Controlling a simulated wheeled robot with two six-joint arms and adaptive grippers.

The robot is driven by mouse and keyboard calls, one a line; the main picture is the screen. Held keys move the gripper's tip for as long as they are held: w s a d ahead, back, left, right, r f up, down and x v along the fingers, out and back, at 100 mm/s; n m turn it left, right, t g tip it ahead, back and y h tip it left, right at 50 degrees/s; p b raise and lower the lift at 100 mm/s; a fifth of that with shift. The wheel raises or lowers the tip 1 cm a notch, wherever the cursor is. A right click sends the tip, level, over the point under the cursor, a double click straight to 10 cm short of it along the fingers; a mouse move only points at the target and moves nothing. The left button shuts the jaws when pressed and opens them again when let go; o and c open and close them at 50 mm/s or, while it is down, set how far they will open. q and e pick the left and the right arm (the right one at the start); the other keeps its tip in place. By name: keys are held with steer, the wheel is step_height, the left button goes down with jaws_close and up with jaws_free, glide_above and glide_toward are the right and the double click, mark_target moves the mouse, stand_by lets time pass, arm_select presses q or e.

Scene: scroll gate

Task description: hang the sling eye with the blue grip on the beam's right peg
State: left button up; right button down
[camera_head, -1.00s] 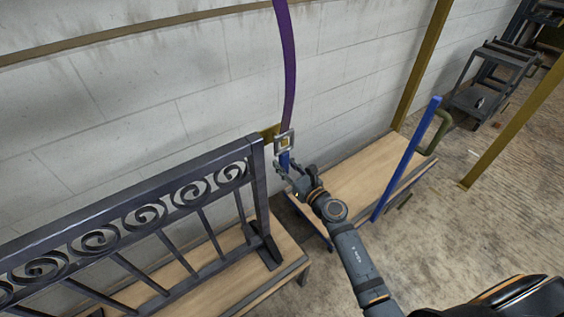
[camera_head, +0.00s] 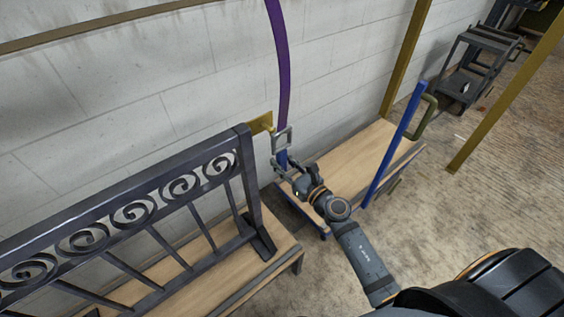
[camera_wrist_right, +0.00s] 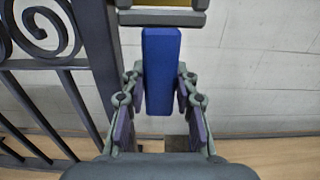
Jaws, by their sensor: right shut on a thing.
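My right gripper (camera_head: 287,170) is shut on the blue grip (camera_wrist_right: 161,70), which stands upright between its fingers in the right wrist view. The square metal sling eye (camera_head: 282,139) sits just above the grip, at the lower end of the purple sling (camera_head: 281,60). A yellow peg (camera_head: 261,124) sticks out at the right end of the dark scroll gate (camera_head: 150,190). In the head view the eye is just right of the peg's tip, and only grey wall shows through it. My left gripper is out of view.
The gate stands on a wooden-topped platform (camera_head: 215,265). A cart with a wooden deck (camera_head: 345,165) and blue handle bar (camera_head: 395,145) is behind my right arm. Yellow posts (camera_head: 405,60) stand at the right.

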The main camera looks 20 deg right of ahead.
steer(key=shift+b+v, duration=0.75)
steer(key=shift+v, duration=1.25)
steer(key=shift+s+d, duration=0.15)
steer(key=shift+s, duration=0.3)
